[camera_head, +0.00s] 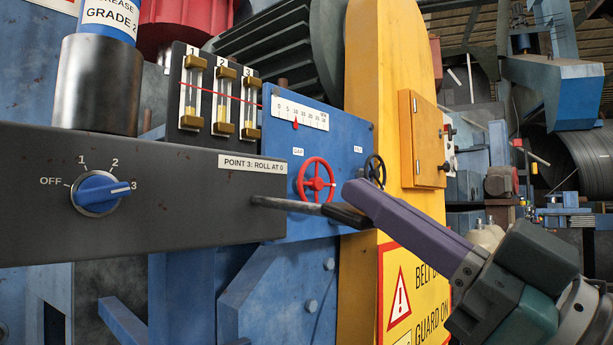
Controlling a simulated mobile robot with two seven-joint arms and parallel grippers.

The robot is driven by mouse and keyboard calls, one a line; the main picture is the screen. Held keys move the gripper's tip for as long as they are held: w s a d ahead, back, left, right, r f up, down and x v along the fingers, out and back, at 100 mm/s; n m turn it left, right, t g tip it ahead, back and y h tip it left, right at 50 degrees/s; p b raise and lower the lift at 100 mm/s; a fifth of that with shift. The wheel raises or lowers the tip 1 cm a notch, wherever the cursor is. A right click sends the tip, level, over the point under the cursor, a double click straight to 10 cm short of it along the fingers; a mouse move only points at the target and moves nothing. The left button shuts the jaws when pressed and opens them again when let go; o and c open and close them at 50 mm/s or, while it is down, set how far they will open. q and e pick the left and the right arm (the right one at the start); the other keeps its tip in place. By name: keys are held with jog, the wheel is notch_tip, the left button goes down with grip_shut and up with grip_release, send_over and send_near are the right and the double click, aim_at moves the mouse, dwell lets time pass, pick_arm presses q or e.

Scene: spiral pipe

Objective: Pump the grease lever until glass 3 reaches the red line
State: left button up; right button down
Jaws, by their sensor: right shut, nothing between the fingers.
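The grease lever (300,206) is a grey rod with a black grip (346,216), sticking out to the right from the dark panel. My right gripper (352,192) is shut and empty, its purple fingers just above and against or very near the black grip; I cannot tell whether they touch. Glass 3 (250,103) is the rightmost of three sight glasses, beside glass 2 (222,100) and glass 1 (191,92). The red line (236,96) slants across all three. The level in glass 3 is too small to read surely. My left gripper is not in view.
The blue selector knob (97,193) points at 3. A label (251,164) reads "POINT 3: ROLL AT 0". A scale (300,112) has its red pointer near 10. A red handwheel (316,180) and black handwheel (375,170) sit behind the lever, beside a yellow guard (370,60).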

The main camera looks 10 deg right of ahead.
pick_arm(q)
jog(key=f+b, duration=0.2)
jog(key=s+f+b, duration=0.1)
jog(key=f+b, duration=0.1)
jog(key=b, duration=0.1)
pick_arm(e)
jog(key=s+d+f, duration=0.3)
jog(key=s+d, duration=0.2)
jog(key=s, duration=0.2)
jog(key=shift+s, duration=0.25)
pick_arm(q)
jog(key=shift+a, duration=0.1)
pick_arm(e)
jog(key=shift+d, duration=0.1)
jog(key=shift+r, duration=0.1)
dwell(0.3)
